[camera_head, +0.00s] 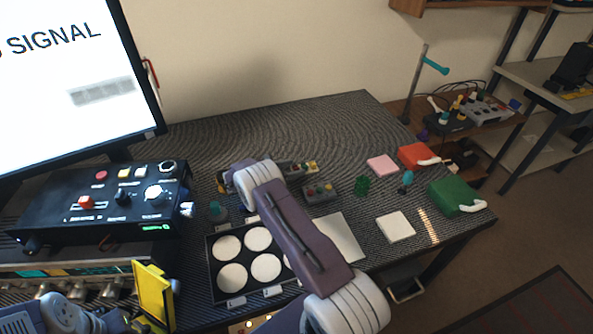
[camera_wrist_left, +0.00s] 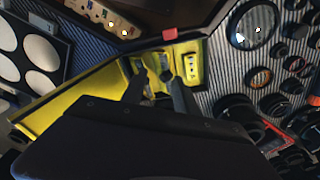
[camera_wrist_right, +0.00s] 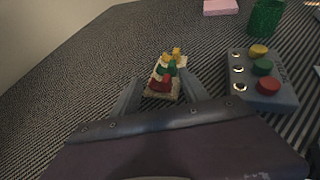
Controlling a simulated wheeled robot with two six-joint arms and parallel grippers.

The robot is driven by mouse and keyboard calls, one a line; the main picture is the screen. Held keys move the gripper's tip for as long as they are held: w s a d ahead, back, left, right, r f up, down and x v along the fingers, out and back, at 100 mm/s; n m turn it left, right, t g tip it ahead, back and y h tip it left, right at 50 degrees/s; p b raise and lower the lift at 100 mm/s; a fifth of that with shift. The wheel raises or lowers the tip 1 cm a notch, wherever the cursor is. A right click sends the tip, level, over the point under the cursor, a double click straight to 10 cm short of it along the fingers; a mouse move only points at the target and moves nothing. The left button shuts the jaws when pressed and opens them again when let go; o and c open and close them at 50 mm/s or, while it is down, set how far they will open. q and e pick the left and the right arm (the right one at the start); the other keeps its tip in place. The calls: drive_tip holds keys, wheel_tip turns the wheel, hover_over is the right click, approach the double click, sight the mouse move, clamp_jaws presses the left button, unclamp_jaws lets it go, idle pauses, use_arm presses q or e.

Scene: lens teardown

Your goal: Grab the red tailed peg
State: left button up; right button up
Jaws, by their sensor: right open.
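A small pale block (camera_wrist_right: 164,72) holds red, green and yellow pegs in the right wrist view. The red peg (camera_wrist_right: 160,83) is at its near end; I cannot make out a tail on it. My right gripper (camera_wrist_right: 161,92) is open, with one finger on each side of the block's near end. I cannot tell whether the fingers touch it. In the head view the block (camera_head: 312,167) is partly hidden by my right arm. My left gripper (camera_wrist_left: 157,72) has its fingers apart at a yellow holder (camera_wrist_left: 192,66), which also shows in the head view (camera_head: 153,295).
A grey box with coloured knobs (camera_wrist_right: 262,78) stands just right of the peg block. A green cup (camera_wrist_right: 266,17) and pink pad (camera_wrist_right: 222,7) lie beyond. A black tray with white discs (camera_head: 213,270) and a control box (camera_head: 100,205) are to the left. The table's back is clear.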

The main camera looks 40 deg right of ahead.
drive_tip(key=shift+s, duration=0.1)
clamp_jaws()
idle(0.3)
drive_tip(key=shift+r, duration=0.4)
use_arm(q)
drive_tip(key=shift+r, duration=0.25)
use_arm(e)
wheel_tip(320, 180, up, 3)
drive_tip(key=shift+r, duration=0.1)
use_arm(q)
drive_tip(key=shift+r+p, duration=0.45)
drive_tip(key=shift+p, duration=0.25)
use_arm(e)
drive_tip(key=s+d+r, duration=0.7)
drive_tip(key=s, duration=0.2)
drive_tip(key=shift+s, duration=0.15)
